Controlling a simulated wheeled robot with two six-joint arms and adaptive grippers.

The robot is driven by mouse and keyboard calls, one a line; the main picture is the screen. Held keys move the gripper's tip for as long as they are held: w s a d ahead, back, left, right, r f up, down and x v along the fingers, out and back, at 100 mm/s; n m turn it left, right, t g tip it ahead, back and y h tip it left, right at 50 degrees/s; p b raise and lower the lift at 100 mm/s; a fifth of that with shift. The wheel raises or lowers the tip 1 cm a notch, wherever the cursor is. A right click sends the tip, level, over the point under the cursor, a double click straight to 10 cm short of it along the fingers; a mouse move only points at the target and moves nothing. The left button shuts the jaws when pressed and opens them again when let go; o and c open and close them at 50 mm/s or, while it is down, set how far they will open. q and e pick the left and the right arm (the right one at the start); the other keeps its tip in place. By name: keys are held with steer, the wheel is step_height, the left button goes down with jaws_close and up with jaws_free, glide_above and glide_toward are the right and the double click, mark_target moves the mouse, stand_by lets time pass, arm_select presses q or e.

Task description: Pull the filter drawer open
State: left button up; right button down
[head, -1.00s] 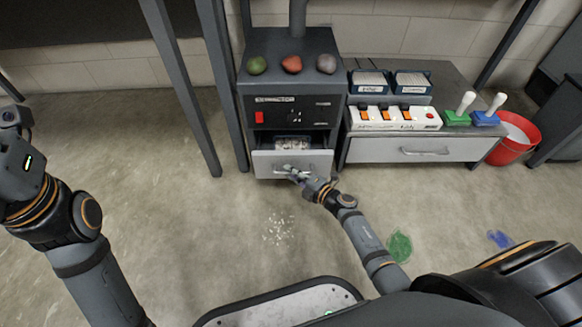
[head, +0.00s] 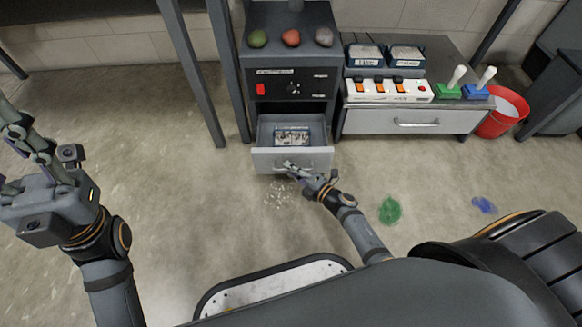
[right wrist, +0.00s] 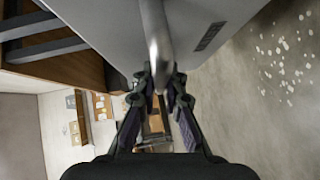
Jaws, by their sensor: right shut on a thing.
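The filter drawer (head: 282,160) is the light grey drawer low in the dark extractor cabinet (head: 291,60). It stands well out from the cabinet, and a filter-like thing (head: 292,137) shows inside it. My right gripper (head: 298,169) is at the drawer's front, shut on its bar handle. In the right wrist view the handle (right wrist: 158,40) runs down between the fingers of the right gripper (right wrist: 160,85), against the grey drawer front (right wrist: 110,30). My left gripper (head: 25,150) is raised at the far left, empty, with its fingers spread apart.
White bits (head: 280,195) lie on the floor below the drawer. A low cabinet (head: 415,121) to the right bears a switch strip (head: 388,90), blue boxes and brushes. A red bucket (head: 503,115) stands beyond it. Green (head: 390,210) and blue (head: 484,205) spills mark the floor.

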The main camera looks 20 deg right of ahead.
steer(key=c, duration=1.7)
jaws_free()
steer(key=v, duration=1.2)
